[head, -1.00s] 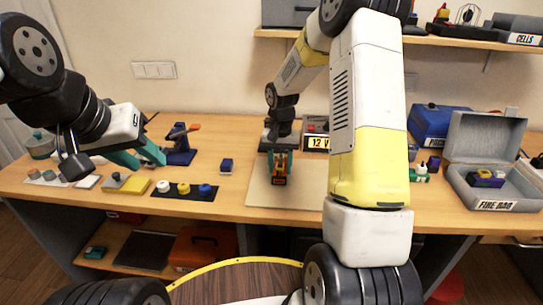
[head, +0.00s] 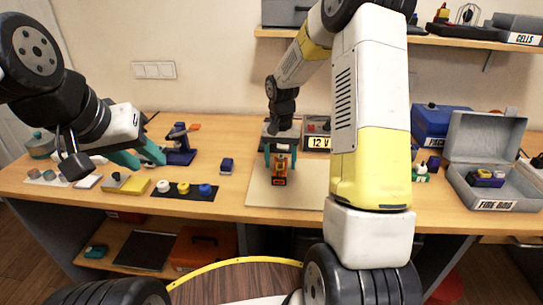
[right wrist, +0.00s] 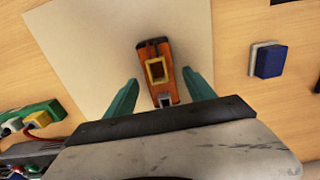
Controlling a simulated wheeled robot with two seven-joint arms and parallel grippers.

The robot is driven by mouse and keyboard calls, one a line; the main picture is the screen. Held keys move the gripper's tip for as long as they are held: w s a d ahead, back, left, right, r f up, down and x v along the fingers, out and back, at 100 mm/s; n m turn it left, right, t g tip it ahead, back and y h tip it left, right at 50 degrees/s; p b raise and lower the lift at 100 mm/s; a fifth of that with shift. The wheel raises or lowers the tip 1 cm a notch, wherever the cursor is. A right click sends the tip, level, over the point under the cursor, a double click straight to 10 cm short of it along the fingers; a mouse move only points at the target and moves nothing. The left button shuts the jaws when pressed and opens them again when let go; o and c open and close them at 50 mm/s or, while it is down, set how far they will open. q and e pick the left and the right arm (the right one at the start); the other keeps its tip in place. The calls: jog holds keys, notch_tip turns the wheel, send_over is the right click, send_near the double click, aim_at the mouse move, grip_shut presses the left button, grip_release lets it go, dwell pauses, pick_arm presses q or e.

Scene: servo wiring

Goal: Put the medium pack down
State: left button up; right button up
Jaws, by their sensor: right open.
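The medium pack, an orange block with black parts and a yellow-rimmed top (head: 280,173), rests on the pale mat (head: 258,198) on the bench. It also shows in the right wrist view (right wrist: 160,73). My right gripper (head: 281,162) is open above and just behind the pack. In the right wrist view its teal fingers (right wrist: 161,79) stand on either side of the pack, with a gap on both sides. My left gripper (head: 143,158) is open and empty, above the left part of the bench.
A box labelled "12 V" (head: 317,142) stands behind the mat. A small blue block (head: 227,166) lies left of the mat. A dark strip with coloured pots (head: 184,191) is further left. The open grey fire bag box (head: 494,205) is at right. The mat's front is clear.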

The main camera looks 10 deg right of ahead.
aim_at(280, 163)
notch_tip(280, 163, up, 10)
jog(key=s+r+n+t, duration=0.2)
jog(key=s+r+t, duration=0.1)
jog(key=s+r, duration=0.75)
jog(key=s+a+r+n+t+y, duration=0.1)
jog(key=s+a+r+t+y, duration=0.1)
jog(key=s, duration=1.2)
jog(key=shift+s+a+n+t, duration=0.2)
jog(key=shift+n+t, duration=0.2)
jog(key=shift+t, duration=0.2)
jog(key=shift+d, duration=0.1)
